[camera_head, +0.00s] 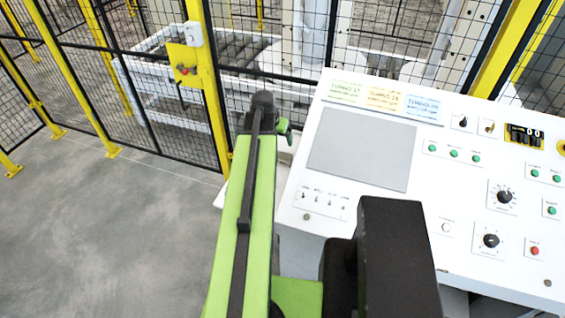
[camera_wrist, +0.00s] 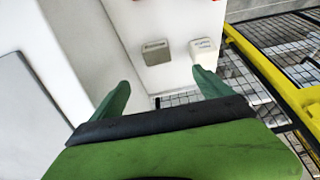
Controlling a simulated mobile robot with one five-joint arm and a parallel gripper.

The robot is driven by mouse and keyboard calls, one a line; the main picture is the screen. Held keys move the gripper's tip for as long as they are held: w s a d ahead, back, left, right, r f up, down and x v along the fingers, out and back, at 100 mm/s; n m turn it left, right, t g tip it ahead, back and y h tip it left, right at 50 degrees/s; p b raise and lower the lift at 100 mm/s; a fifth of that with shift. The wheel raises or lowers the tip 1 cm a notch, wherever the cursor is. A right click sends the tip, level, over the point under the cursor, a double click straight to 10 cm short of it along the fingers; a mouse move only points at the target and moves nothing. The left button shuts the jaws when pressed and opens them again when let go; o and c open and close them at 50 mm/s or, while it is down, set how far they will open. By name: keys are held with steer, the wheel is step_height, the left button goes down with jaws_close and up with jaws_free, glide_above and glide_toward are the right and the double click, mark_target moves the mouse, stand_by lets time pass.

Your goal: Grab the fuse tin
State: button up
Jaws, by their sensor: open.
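The lettering is too small to read, so I cannot tell which one is the fuse tin. They lie on a pale surface beyond my fingertips. My gripper (camera_wrist: 160,87) is open, with its two green fingers spread and nothing between them. The left box lies ahead of the gap, the right box ahead of the right finger. Neither box shows in the head view, where my arm covers part of the scene.
A white control panel (camera_head: 395,250) with knobs and buttons stands right of my arm. A yellow and black mesh fence (camera_head: 150,100) runs behind; its yellow rail (camera_wrist: 265,75) passes right of the boxes. Grey floor (camera_head: 110,230) at left is clear.

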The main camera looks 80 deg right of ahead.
steer(key=b, duration=1)
glide_toward(283, 155)
steer(key=x, duration=0.4)
steer(key=shift+w+f, duration=0.3)
steer(key=shift+f, duration=0.1)
steer(key=shift+d+f, duration=0.15)
steer(key=shift+f, duration=0.05)
steer(key=b+x, duration=0.5)
steer(key=shift+s+f, duration=0.2)
steer(key=shift+s, duration=0.1)
steer(key=shift+r, duration=0.2)
steer(key=c, duration=1.6)
steer(key=shift+r, duration=0.15)
